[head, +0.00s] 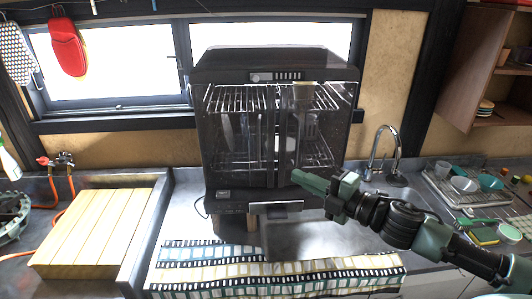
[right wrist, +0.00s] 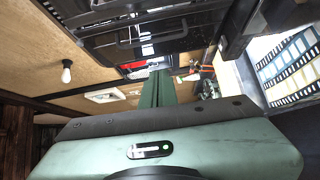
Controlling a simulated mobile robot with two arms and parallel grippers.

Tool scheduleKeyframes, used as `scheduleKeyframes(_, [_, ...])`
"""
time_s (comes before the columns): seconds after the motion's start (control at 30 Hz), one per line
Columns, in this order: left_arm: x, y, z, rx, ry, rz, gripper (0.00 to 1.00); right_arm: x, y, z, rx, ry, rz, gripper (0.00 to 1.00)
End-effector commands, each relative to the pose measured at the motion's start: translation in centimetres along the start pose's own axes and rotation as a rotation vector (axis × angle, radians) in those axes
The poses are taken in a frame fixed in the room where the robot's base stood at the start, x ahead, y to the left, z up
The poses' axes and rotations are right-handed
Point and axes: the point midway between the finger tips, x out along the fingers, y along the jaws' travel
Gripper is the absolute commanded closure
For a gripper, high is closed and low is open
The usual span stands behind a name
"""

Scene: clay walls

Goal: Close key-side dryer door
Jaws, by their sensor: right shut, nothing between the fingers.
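The dryer (head: 240,189) is a dark cabinet with clear glass doors, standing on the counter under the window. Wire racks and some dishes show through the glass. A strip of keys (head: 276,76) is on its upper front, and a drawer-like tray sticks out below. Dark upright door edges show near the middle; I cannot tell how far either door stands open. My right gripper (head: 296,174) is shut and empty, its green fingertips in front of the lower right part of the dryer. The fingers also show in the right wrist view (right wrist: 158,88). My left gripper is out of view.
A patterned cloth (head: 215,270) lies on the counter in front of the dryer. A slatted wooden board (head: 95,225) is at the left. A sink tap (head: 384,145) and a dish rack (head: 440,182) with bowls are at the right.

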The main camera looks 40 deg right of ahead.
Motion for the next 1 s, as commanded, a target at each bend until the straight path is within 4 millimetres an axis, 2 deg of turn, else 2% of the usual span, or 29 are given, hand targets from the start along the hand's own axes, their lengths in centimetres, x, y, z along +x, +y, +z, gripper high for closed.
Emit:
scheduleKeyframes(0.17, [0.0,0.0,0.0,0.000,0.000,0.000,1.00,0.9,0.7,-0.6,-0.027,0.037,0.011,1.00])
scheduleKeyframes(0.6, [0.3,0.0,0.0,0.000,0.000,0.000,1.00,6.2,0.8,-0.7,-0.023,0.033,0.012,1.00])
scheduleKeyframes(1.0, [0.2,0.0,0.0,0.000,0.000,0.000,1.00,10.0,0.9,-0.8,-0.023,0.032,0.012,1.00])
